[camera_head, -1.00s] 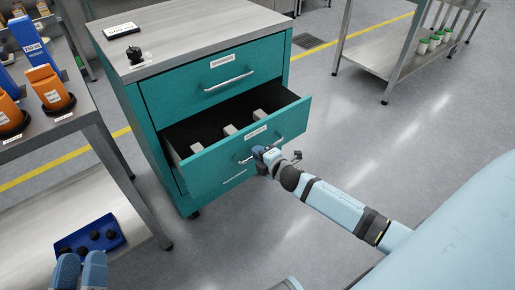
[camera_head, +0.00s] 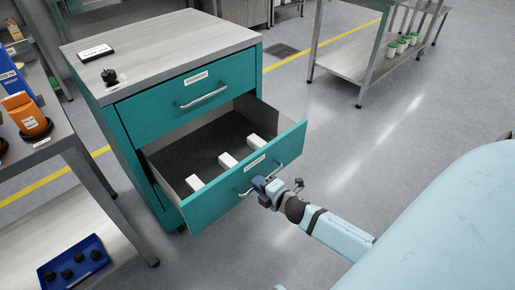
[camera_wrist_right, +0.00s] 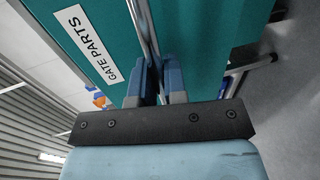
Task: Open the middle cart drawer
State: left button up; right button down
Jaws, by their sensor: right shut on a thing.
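The teal cart (camera_head: 130,118) has a grey top and stands left of centre. Its middle drawer (camera_head: 222,200) is pulled well out and shows a dark inside with white blocks (camera_head: 228,161). My right gripper (camera_head: 266,184) is shut on the bar handle (camera_head: 248,193) at the front of this drawer. In the right wrist view the fingers (camera_wrist_right: 160,80) clasp the metal handle (camera_wrist_right: 143,28) beside a label reading "GATE PARTS" (camera_wrist_right: 88,45). The drawer above (camera_head: 190,92) is closed. My left gripper is not in view.
A workbench (camera_head: 60,135) with orange and blue bins stands at the left, with a blue tray (camera_head: 92,243) of black knobs on its lower shelf. A metal shelf (camera_head: 350,68) with white-green pots stands at the back right. The floor right of the drawer is clear.

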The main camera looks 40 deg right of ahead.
jog(key=c, duration=1.2)
grip_release()
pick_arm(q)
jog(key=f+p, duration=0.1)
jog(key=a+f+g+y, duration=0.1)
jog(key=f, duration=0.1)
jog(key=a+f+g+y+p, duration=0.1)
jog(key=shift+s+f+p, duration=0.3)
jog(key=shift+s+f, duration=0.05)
pick_arm(e)
jog(key=v, duration=1.3)
jog(key=shift+s, duration=0.4)
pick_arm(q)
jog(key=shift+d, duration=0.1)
pick_arm(e)
jog(key=shift+d, duration=0.1)
